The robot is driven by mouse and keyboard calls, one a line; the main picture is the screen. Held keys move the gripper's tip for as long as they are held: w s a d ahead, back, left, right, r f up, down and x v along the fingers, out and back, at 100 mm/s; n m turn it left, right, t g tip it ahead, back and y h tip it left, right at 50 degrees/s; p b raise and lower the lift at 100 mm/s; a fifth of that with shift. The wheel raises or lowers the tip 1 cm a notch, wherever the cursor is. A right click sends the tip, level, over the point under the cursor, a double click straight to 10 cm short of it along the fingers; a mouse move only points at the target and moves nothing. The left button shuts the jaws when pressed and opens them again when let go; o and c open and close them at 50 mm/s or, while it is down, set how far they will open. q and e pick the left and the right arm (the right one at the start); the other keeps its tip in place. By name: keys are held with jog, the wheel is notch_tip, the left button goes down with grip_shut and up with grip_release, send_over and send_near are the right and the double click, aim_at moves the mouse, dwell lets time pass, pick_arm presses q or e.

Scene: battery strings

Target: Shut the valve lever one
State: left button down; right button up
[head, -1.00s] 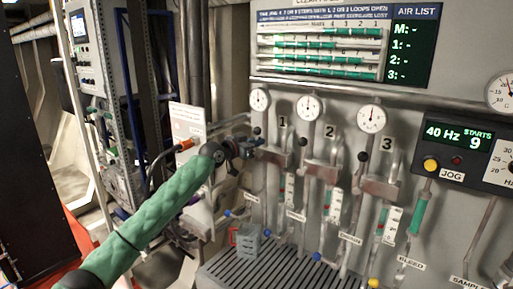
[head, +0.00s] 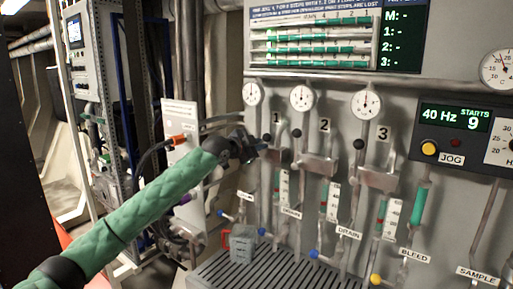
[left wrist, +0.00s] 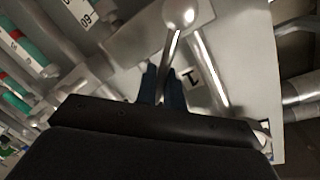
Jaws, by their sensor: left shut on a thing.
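Valve station one, marked "1" (head: 276,117), is the leftmost of the numbered stations on the grey panel. My left gripper (head: 252,148) is at its left side, by a black knob (head: 266,137); the head view does not show the grasp clearly. In the left wrist view, my dark fingers (left wrist: 163,86) are closed around a thin metal lever (left wrist: 169,50) with a ball end (left wrist: 178,13). The "1" label (left wrist: 192,77) is right beside it, so I take this as valve lever one. My right gripper is not in view.
Stations "2" (head: 325,125) and "3" (head: 383,134) stand close to the right, with gauges above. A jug (head: 242,244) stands on the slatted grate (head: 250,272) below. A white sign board (head: 180,125) is behind my left arm.

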pick_arm(q)
jog(key=shift+s+d+f+m+y, duration=0.25)
jog(key=shift+f+m, duration=0.25)
jog(key=shift+m, duration=0.4)
jog(key=shift+s+d+f+m+y+b, duration=0.15)
jog(key=shift+d+f+m+y+b, duration=0.15)
jog(key=shift+f+m, duration=0.3)
jog(key=m, duration=0.1)
jog(key=f+m, duration=0.1)
jog(key=shift+s+d+f+m+t+y, duration=0.2)
jog(key=shift+f+m+t+y, duration=0.1)
jog(key=shift+m, duration=0.1)
jog(key=shift+d+f+m, duration=0.1)
jog(key=shift+f+m, duration=0.3)
jog(key=shift+m, duration=0.2)
jog(key=shift+f+y, duration=0.2)
jog(key=shift+y, duration=0.05)
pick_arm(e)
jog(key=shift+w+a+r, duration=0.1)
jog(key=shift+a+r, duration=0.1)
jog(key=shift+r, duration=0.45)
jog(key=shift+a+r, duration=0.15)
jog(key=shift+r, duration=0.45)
pick_arm(q)
jog(key=shift+f+m, duration=0.1)
jog(key=shift+m, duration=0.2)
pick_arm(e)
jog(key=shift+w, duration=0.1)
